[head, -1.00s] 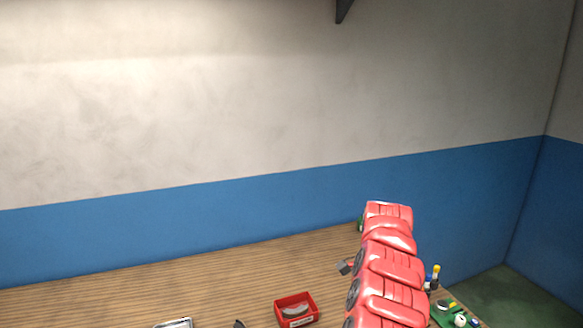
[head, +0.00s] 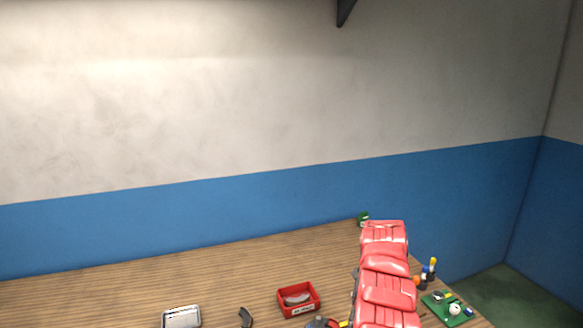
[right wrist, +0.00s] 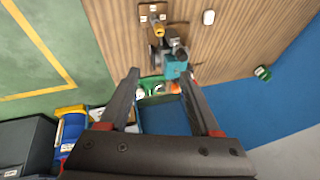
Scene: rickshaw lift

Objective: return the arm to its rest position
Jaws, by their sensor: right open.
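My right gripper (right wrist: 159,73) shows in the right wrist view with its two dark fingers spread apart. It is open, and nothing is held between the fingers. The wooden workbench (head: 110,280) lies beyond it. A teal and dark tool (right wrist: 173,66) is in the wrist view just past the fingertips; I cannot tell how far from them it is. In the head view my red arm crosses the right part of the bench, and its gripper cannot be made out. My left gripper is not in view.
A red bin (head: 298,311), a silver tray (head: 181,317), a black curved item (head: 245,317) and a green board (head: 436,301) are on the bench. A blue tray (right wrist: 165,116) and a dark box (right wrist: 25,148) show in the wrist view. The bench's left part looks clear.

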